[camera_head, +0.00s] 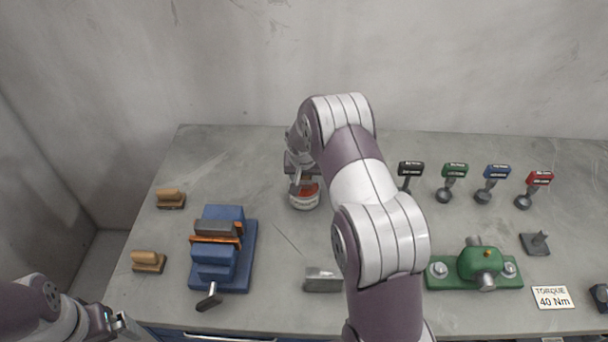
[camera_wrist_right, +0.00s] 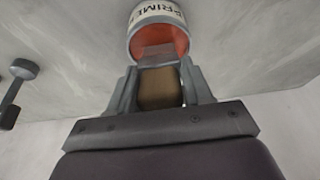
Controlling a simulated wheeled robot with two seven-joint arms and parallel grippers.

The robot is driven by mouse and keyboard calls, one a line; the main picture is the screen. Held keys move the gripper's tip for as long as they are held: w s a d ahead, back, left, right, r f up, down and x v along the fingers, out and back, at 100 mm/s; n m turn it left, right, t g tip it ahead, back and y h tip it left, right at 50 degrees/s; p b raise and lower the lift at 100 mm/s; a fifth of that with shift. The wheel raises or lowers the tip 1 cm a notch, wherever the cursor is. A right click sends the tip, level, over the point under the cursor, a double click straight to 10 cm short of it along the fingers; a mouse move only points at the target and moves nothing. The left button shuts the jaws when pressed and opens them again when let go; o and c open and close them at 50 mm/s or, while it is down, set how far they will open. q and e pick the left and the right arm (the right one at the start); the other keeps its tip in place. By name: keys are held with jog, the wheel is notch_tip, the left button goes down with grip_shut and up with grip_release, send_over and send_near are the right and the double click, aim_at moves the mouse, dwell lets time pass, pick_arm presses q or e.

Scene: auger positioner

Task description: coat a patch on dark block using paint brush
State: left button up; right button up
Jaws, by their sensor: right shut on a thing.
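The dark block (camera_head: 215,228) sits clamped between orange-edged jaws in a blue vise (camera_head: 250,262) at the left of the bench. A white primer can (camera_head: 304,201) with an orange-red inside stands right of and behind the vise. My right gripper (camera_head: 298,184) is over the can. In the right wrist view, its jaws (camera_wrist_right: 160,88) are shut on the brown handle of the paint brush (camera_wrist_right: 160,92). The brush's pale end reaches into the can's mouth (camera_wrist_right: 158,30); its tip is hard to make out. My left gripper (camera_head: 122,326) is at the lower left, and its jaws are unclear.
Tan blocks (camera_head: 171,199) (camera_head: 148,262) lie left of the vise. A grey metal piece (camera_head: 323,281) lies near the front edge. A green fixture (camera_head: 478,266), a torque sign (camera_head: 552,297) and several coloured-handled tools (camera_head: 455,172) stand at right. Bare bench separates vise and can.

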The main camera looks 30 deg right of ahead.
notch_tip(320, 180, up, 7)
jog(key=p, duration=0.4)
jog(key=shift+f, duration=0.2)
jog(key=shift+r, duration=0.2)
jog(key=shift+w, duration=0.1)
dwell(0.4)
